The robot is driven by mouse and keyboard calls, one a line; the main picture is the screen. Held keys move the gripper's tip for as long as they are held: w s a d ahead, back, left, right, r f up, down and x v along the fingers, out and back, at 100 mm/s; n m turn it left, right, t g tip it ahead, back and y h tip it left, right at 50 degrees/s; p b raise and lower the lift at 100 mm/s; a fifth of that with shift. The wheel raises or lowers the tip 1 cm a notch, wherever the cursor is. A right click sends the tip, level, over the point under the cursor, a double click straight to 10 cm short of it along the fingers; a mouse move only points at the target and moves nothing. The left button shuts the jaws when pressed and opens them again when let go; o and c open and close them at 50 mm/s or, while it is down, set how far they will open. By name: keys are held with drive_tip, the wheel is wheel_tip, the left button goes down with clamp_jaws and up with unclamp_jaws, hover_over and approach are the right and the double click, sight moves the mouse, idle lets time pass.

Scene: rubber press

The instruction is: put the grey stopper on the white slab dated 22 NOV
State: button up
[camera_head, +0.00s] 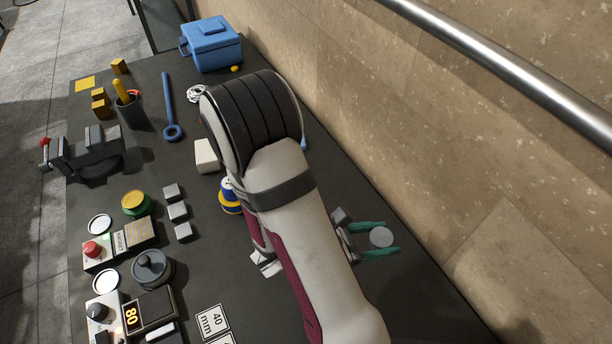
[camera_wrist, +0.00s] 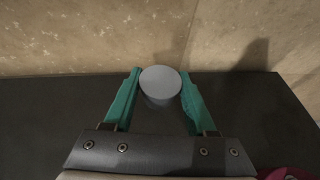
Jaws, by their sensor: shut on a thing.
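My gripper (camera_head: 380,240) is at the right of the bench in the head view, with green fingers closed on a round grey stopper (camera_head: 381,236). In the wrist view the stopper (camera_wrist: 160,82) sits upright between the two fingertips of my gripper (camera_wrist: 160,98). A white slab (camera_head: 212,322) at the bottom of the head view reads "40 mm". A second white slab (camera_head: 226,340) is cut off by the frame edge. No slab reading 22 NOV is legible, and part of the bench is hidden behind my arm.
The dark bench (camera_head: 430,300) is bare around my gripper, with the stone wall (camera_head: 480,160) beyond its edge. Three grey blocks (camera_head: 178,211), a grey lidded pot (camera_head: 151,268) and a display reading 80 (camera_head: 131,317) stand at left. A blue box (camera_head: 212,44) is at the back.

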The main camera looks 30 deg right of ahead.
drive_tip(key=w+a+f+n+t+y, duration=0.15)
drive_tip(key=w+n+t, duration=0.25)
drive_tip(key=w, duration=0.8)
drive_tip(key=w+a+n+t, duration=0.3)
drive_tip(key=w+n+t, duration=0.15)
drive_tip(key=w, duration=0.75)
drive_tip(key=w+a+r+n+t+y, duration=0.3)
drive_tip(key=w+a, duration=0.1)
drive_tip(key=w, duration=0.4)
drive_tip(key=w+a+r+n+t+y, duration=0.3)
drive_tip(key=w+a, duration=0.1)
drive_tip(key=w, duration=0.4)
hover_over(208, 157)
drive_tip(key=shift+n+y, duration=0.35)
drive_tip(key=f, duration=0.6)
drive_tip(key=shift+d+f, duration=0.2)
drive_tip(key=shift+d, duration=0.05)
drive_tip(key=f, duration=0.4)
drive_tip(key=shift+a, duration=0.2)
drive_tip(key=shift+f, duration=0.15)
drive_tip(key=shift+f, duration=0.1)
drive_tip(key=o, duration=1.4)
drive_tip(key=shift+c, duration=0.2)
